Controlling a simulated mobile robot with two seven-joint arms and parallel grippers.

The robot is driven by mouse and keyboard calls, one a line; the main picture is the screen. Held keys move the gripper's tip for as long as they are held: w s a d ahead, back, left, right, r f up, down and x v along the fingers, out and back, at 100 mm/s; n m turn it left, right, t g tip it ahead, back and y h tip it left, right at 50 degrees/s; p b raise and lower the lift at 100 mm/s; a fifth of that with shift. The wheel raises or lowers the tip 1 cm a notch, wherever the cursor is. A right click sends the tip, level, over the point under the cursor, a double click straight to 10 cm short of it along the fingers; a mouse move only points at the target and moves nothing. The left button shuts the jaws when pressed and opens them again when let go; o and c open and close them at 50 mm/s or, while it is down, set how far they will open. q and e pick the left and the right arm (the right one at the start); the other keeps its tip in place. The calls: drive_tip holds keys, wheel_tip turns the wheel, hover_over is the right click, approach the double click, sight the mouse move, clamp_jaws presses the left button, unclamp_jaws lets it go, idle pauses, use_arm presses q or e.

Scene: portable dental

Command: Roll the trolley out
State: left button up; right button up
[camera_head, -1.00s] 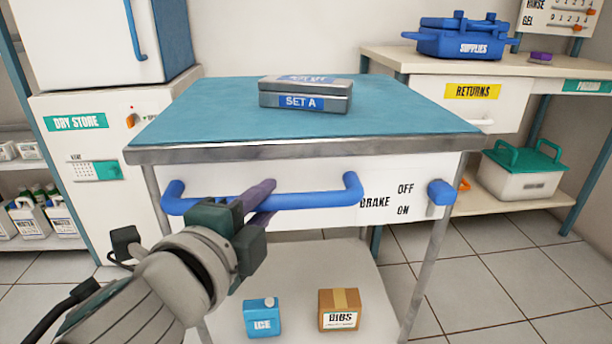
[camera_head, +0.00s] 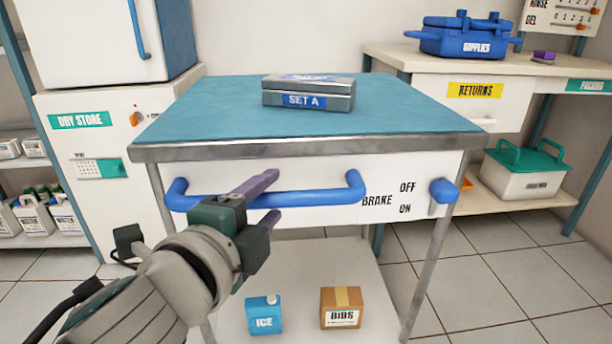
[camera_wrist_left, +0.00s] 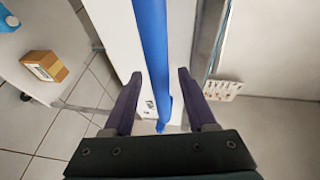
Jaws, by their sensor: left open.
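The trolley has a blue-green top (camera_head: 400,104), a steel rim, a white front panel and thin metal legs. A blue push handle (camera_head: 310,199) runs across its front. A blue brake knob (camera_head: 443,191) sits at the right of the panel, at the OFF and ON labels. My left gripper (camera_head: 262,200) is open at the handle, with one purple finger above the bar and one below in the head view. In the left wrist view the blue bar (camera_wrist_left: 152,50) runs between the spread fingers (camera_wrist_left: 160,102); contact cannot be told. My right gripper is not in view.
A grey SET A case (camera_head: 308,95) lies on the trolley top. An ICE bottle (camera_head: 264,315) and a BIBS box (camera_head: 342,308) stand on its lower shelf. The dry store cabinet (camera_head: 85,160) is close on the left, the returns bench (camera_head: 395,58) on the right. Tiled floor shows at right.

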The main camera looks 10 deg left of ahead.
use_arm(q)
drive_tip(key=p+v, duration=0.2)
drive_tip(key=v, duration=0.8)
